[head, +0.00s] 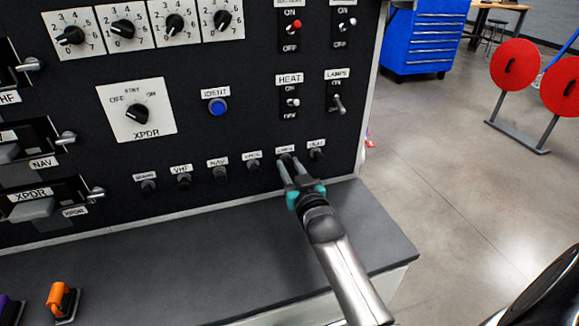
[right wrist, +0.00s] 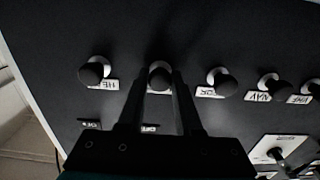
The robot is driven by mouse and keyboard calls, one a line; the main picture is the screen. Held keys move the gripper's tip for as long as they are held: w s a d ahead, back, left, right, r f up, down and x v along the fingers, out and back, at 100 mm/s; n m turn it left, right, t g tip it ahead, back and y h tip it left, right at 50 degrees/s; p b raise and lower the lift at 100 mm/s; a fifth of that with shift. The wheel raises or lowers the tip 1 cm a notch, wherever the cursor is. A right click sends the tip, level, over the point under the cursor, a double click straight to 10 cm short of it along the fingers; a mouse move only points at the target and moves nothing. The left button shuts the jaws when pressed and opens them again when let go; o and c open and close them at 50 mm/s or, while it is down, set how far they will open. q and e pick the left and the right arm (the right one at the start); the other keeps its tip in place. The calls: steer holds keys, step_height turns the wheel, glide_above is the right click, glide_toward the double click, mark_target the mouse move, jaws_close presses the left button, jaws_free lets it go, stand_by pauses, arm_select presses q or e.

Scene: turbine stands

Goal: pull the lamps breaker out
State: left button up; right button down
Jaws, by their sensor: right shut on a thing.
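The lamps breaker (head: 286,158) is a small black knob in the row along the bottom of the black panel, under a small white label. My right gripper (head: 289,172) reaches it from the front, with its two fingers closed around the knob. In the right wrist view the breaker's round head (right wrist: 160,75) sits between the fingertips of the right gripper (right wrist: 160,88), and part of a pale collar shows behind it. I cannot tell how far it stands out of the panel. My left gripper is not in view.
The heat breaker (head: 317,154) is close on the right, another breaker (head: 254,165) on the left. The lamps switch (head: 337,104) is above. A grey ledge (head: 190,265) runs below the panel, with an orange-handled item (head: 58,298) on it. Open floor lies right.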

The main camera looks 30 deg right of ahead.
steer(key=shift+s, duration=0.2)
steer(key=shift+s+a+p, duration=0.1)
steer(key=shift+s+p, duration=0.2)
steer(key=shift+p, duration=0.15)
steer(key=shift+c, duration=1.8)
jaws_free()
steer(key=shift+s, duration=0.1)
steer(key=shift+p+v, duration=1)
steer(key=shift+v, duration=0.3)
steer(key=p, duration=0.2)
glide_toward(289, 165)
steer(key=shift+w+f, duration=0.15)
steer(key=shift+w, duration=0.6)
